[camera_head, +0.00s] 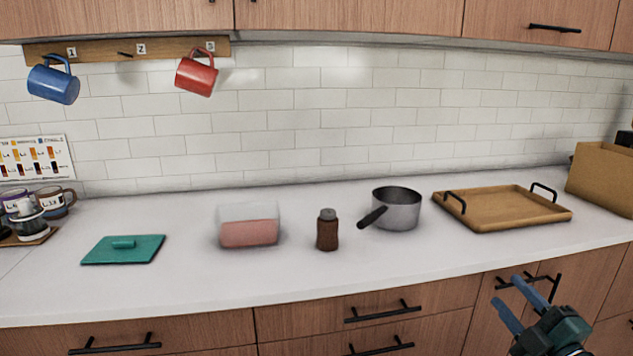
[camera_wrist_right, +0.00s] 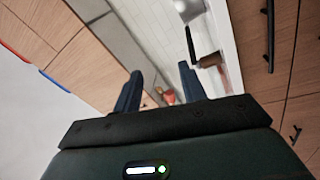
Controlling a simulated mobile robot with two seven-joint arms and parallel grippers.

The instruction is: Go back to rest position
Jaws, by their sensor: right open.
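My right gripper (camera_head: 521,298) is at the lower right of the head view, in front of the wooden drawers and below the counter's front edge. Its two blue fingers are apart with nothing between them. In the right wrist view the open fingers (camera_wrist_right: 160,92) also show empty, with the counter and cabinets beyond. My left gripper is in neither view.
On the white counter (camera_head: 300,290) stand a teal lid (camera_head: 123,250), a clear container with pink contents (camera_head: 249,226), a brown shaker (camera_head: 327,231), a pot (camera_head: 400,210) and a wooden tray (camera_head: 500,208). A blue mug (camera_head: 53,82) and red mug (camera_head: 196,75) hang above.

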